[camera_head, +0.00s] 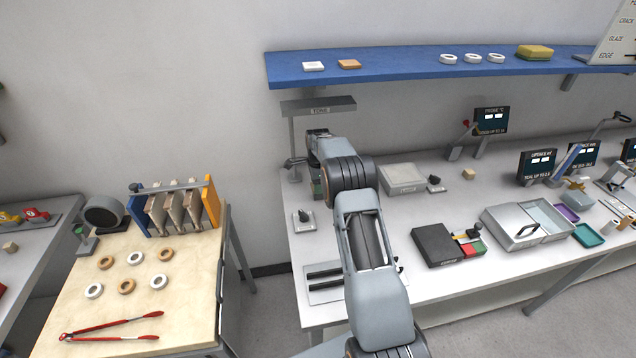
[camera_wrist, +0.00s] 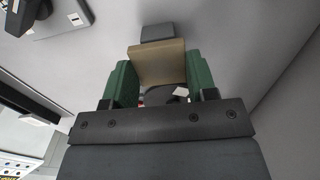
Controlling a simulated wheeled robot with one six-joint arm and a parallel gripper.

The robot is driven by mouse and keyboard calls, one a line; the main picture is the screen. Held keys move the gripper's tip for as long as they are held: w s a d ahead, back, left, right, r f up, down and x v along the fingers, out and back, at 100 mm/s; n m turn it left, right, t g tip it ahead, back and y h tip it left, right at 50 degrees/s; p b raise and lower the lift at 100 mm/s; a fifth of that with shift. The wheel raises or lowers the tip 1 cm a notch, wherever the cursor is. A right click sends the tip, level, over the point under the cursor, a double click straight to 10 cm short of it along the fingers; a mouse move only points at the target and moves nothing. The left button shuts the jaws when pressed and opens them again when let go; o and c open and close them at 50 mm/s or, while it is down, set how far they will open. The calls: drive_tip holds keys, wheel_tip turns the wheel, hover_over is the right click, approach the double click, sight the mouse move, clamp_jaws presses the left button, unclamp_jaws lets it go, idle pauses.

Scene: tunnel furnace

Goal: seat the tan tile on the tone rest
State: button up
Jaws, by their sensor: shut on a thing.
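In the wrist view the green fingers of my gripper (camera_wrist: 160,68) are shut on the tan tile (camera_wrist: 155,55), one finger at each side. The tile is held out in front of the fingers. A small dark grey block (camera_wrist: 158,32) shows just beyond the tile's far edge; I cannot tell whether they touch, or whether it is part of the tone rest. In the head view a grey hood marked TONE (camera_head: 320,108) stands on a post at the bench's left end. My arm covers the space below it, so the tile is hidden there and the rest cannot be made out.
A blue shelf (camera_head: 420,66) with tiles and white rings runs above the bench. A pale grey box (camera_head: 402,178) lies right of my arm, and a black box (camera_head: 434,244) nearer the front. A small stand with a dark knob (camera_head: 303,219) is left of my arm.

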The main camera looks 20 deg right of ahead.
drive_tip(key=shift+f, duration=0.35)
drive_tip(key=shift+f+b, duration=0.4)
drive_tip(key=shift+f, duration=0.05)
idle(0.4)
drive_tip(key=o, duration=1)
drive_tip(key=shift+r, duration=0.15)
wheel_tip(320, 180, up, 14)
drive_tip(key=b, duration=0.1)
drive_tip(key=shift+f, duration=0.2)
